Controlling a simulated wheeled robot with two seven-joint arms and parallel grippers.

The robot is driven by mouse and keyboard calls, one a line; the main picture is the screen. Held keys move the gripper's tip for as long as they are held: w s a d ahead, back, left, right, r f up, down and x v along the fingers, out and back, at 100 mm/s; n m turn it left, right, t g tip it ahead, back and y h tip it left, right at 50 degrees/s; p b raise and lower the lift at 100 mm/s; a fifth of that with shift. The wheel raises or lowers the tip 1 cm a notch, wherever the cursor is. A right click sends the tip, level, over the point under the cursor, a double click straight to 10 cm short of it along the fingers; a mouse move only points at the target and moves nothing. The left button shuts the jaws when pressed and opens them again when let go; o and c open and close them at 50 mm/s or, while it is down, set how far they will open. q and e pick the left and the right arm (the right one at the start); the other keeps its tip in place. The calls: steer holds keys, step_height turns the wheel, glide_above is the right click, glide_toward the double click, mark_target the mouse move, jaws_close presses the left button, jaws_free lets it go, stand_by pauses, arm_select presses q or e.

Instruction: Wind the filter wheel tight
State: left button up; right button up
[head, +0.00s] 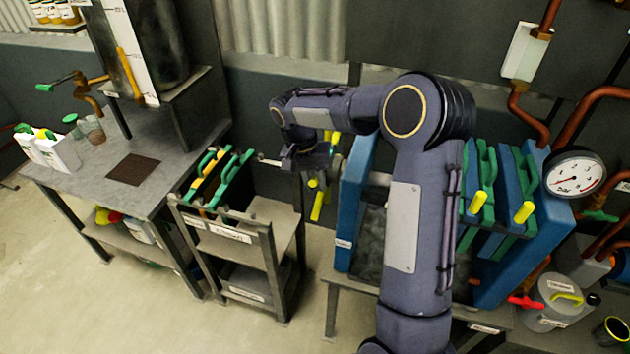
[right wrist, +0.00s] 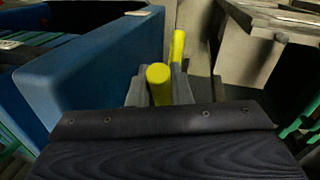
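The filter wheel shows only in part at the left end of the blue filter press (head: 352,205), as yellow handles (head: 318,206) around a hub that my right arm mostly hides. My right gripper (head: 312,163) is at the wheel. In the right wrist view, a yellow handle (right wrist: 160,84) of the wheel stands between its two grey fingers, with no clear gap on either side. A second yellow handle (right wrist: 178,46) rises just behind it. The fingertips are partly hidden by the dark gripper body. My left gripper is not in view.
A grey cart (head: 228,243) with green-handled plates stands close left of the wheel. A steel workbench (head: 190,160) is farther left. Green-handled blue plates (head: 508,180) and a pressure gauge (head: 575,172) are on the right. Floor is free at the front left.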

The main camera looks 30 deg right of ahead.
mark_target(314, 213)
jaws_close()
steer(key=shift+f+b, duration=0.2)
steer(key=shift+b, duration=0.15)
steer(key=f+t+h+b, duration=0.1)
steer(key=f+b, duration=0.1)
steer(key=b, duration=0.2)
steer(key=f+t+h+b, duration=0.1)
steer(key=f+b, duration=0.1)
steer(key=b, duration=0.3)
steer(key=s+a+f+t+h+b, duration=0.1)
steer(key=f+b, duration=0.1)
steer(key=b, duration=0.2)
steer(key=shift+a+f, duration=0.1)
steer(key=f+t+h+b, duration=0.1)
steer(key=f+b, duration=0.1)
steer(key=b, duration=0.4)
steer(key=f+t+h+b, duration=0.1)
steer(key=f+h+b, duration=0.1)
steer(key=b, duration=0.4)
steer(key=w+d+f+m+t+h+b, duration=0.1)
steer(key=f+h+b, duration=0.1)
steer(key=b, duration=0.4)
steer(key=shift+t, duration=0.3)
steer(key=shift+w+d+h+b, duration=0.1)
steer(key=shift+d+h+b, duration=0.25)
steer(key=shift+b, duration=0.85)
steer(key=shift+a, duration=0.1)
steer(key=o, duration=0.8)
jaws_free()
steer(key=shift+r, duration=0.1)
